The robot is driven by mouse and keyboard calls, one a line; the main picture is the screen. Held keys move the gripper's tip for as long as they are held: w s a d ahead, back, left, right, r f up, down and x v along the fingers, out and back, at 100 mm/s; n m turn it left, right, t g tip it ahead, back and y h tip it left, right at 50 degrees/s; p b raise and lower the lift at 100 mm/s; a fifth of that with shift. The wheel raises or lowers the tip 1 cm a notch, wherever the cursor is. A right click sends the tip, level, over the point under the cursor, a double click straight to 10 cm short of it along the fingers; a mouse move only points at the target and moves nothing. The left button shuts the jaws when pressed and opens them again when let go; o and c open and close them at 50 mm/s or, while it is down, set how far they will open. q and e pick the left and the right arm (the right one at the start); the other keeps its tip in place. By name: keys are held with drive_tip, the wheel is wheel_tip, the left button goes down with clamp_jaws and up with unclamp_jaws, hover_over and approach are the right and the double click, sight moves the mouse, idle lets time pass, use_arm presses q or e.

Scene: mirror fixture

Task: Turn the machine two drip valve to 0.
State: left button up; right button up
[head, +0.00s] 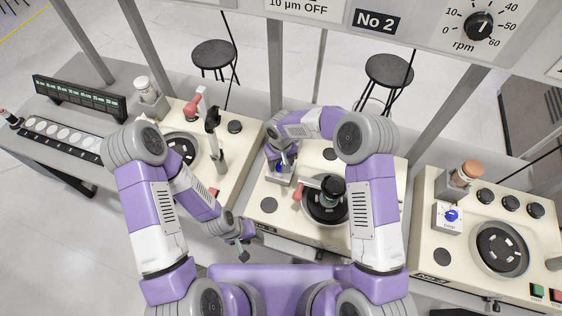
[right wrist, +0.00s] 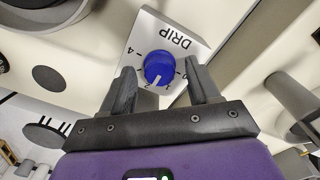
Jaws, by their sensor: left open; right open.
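Machine two (head: 270,218) is the cream console in the middle of the head view, below the No 2 sign. Its drip valve is a blue knob (right wrist: 159,68) with a white pointer, on a light panel marked DRIP (right wrist: 185,35). The pointer faces the low numbers, around 1 to 2; the exact mark is unclear. The 0 is partly hidden beside the right-hand finger. My right gripper (right wrist: 158,80) is open, with one finger on each side of the knob; contact is unclear. My left gripper (head: 243,250) is open and empty, low in front of the consoles.
Machine two's round plate (head: 318,212) has a dark-topped part and a red-handled lever (head: 299,191) close to my right arm. Similar consoles stand at left (head: 237,152) and right (head: 424,222). The right one has its own blue knob (head: 452,215). Stools stand behind.

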drive_tip(key=c, duration=1)
drive_tip(key=shift+c, duration=0.2)
drive_tip(key=n+b, duration=0.2)
drive_tip(key=n, duration=0.1)
drive_tip(key=shift+n+b, duration=0.3)
drive_tip(key=shift+n, duration=0.1)
drive_tip(key=n+b, duration=0.1)
drive_tip(key=n, duration=0.3)
drive_tip(key=n+b, duration=0.1)
drive_tip(key=n, duration=0.8)
drive_tip(key=shift+n, duration=0.7)
